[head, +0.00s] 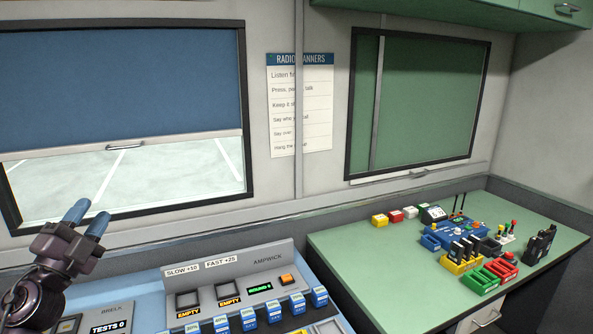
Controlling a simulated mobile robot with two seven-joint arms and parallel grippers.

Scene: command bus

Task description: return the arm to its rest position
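My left gripper (88,221) is at the lower left of the head view, raised in front of the window. Its two blue-tipped fingers are a little apart with nothing between them. The arm comes in from the bottom left corner. My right gripper does not show in this view.
A green desk (360,262) on the right holds radios, coloured bins and small boxes. A half-lowered blue blind (120,85) covers the left window.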

